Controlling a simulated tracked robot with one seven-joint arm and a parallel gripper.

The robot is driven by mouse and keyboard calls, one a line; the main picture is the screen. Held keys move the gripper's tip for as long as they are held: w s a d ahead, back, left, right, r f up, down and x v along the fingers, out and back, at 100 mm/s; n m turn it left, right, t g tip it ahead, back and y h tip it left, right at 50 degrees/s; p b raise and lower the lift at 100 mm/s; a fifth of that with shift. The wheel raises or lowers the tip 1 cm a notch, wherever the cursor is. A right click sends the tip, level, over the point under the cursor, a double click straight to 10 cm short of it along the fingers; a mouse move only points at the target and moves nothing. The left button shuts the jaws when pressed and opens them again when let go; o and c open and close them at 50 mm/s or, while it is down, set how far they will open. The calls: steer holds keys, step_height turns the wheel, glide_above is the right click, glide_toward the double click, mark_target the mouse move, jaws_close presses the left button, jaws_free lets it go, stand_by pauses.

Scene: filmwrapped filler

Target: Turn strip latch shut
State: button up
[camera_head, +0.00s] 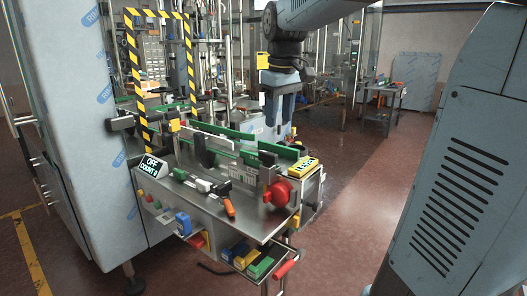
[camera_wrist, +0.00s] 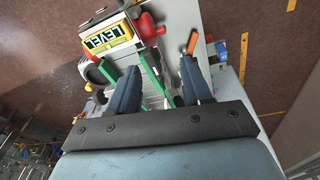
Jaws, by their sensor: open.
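My gripper (camera_head: 279,122) hangs fingers-down above the back of the machine's steel deck (camera_head: 190,210), apart from the parts on it. In the wrist view its two blue fingers (camera_wrist: 160,80) are spread with nothing held between them. An orange-tipped handle (camera_head: 229,208) lies at the deck's front; an orange handle also shows beyond the right finger in the wrist view (camera_wrist: 192,42). A red round knob (camera_head: 282,190) stands at the deck's right end, and red shows near the wrist view's top (camera_wrist: 147,27). I cannot tell which part is the strip latch.
Green-edged guide rails (camera_head: 279,150) run along the deck. A yellow level (camera_head: 302,165) lies at its right corner and a sign reading OFF (camera_head: 153,165) stands at the left. A yellow-black striped frame (camera_head: 136,60) rises behind. Open floor (camera_head: 345,200) lies right of the machine.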

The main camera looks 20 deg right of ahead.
steer(key=n+g, duration=0.2)
glide_above(268, 152)
steer(key=f, duration=1.3)
steer(key=shift+s+f, duration=0.2)
steer(key=shift+f, duration=0.15)
steer(key=shift+c, duration=0.3)
jaws_close()
steer(key=shift+d, duration=0.15)
